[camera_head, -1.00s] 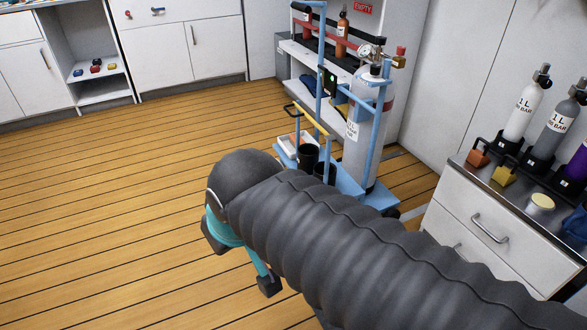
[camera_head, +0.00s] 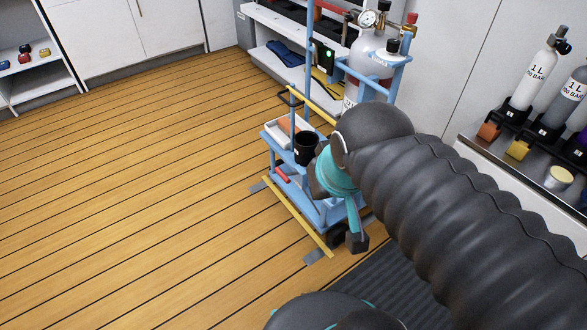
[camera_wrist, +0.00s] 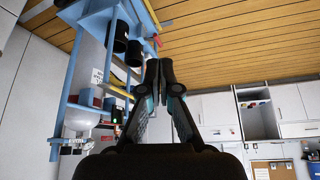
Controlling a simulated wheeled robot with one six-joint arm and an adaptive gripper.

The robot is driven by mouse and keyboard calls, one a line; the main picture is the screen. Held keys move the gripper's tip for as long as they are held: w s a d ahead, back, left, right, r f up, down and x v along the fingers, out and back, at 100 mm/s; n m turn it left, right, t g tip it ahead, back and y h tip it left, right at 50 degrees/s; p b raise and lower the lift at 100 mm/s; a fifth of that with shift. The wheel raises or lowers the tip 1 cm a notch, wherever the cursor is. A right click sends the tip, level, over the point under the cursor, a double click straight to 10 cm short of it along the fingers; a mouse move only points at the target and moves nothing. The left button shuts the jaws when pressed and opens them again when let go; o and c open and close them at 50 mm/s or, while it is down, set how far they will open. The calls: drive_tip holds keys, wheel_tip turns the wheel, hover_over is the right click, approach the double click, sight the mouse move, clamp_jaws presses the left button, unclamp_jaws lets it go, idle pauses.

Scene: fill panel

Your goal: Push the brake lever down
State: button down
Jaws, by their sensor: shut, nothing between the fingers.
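The blue trolley (camera_head: 268,150) stands on the wooden floor and carries a grey gas cylinder (camera_head: 371,62). A small red handle (camera_head: 281,174), which looks like the brake lever, sits low on the trolley's left side. A small red part also shows at the trolley's edge in the wrist view (camera_wrist: 157,41); I cannot tell its tilt. My gripper (camera_wrist: 159,70) is shut and empty, with the trolley to its left in the wrist view. It appears apart from the red handle. My arm hides the trolley's right side in the head view.
A black cup (camera_head: 306,147) and a white tray (camera_head: 287,132) are on the trolley. A counter with small cylinders (camera_head: 531,80) stands at the right. The floor at the left is clear.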

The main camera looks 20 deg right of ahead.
drive_tip(key=shift+w, duration=0.1)
drive_tip(key=w+f+m+g+p, duration=0.1)
drive_tip(key=w+f+m, duration=0.15)
drive_tip(key=w, duration=0.65)
drive_tip(key=w+f+m+g+p, duration=0.15)
drive_tip(key=w+m, duration=0.25)
drive_tip(key=w, duration=0.5)
drive_tip(key=w+f+m+g+h, duration=0.1)
drive_tip(key=w+f+m, duration=0.4)
drive_tip(key=w+f, duration=0.7)
wheel_tip(320, 180, down, 4)
drive_tip(key=shift+m+g, duration=0.35)
drive_tip(key=shift+g, duration=0.4)
drive_tip(key=shift+w, duration=0.1)
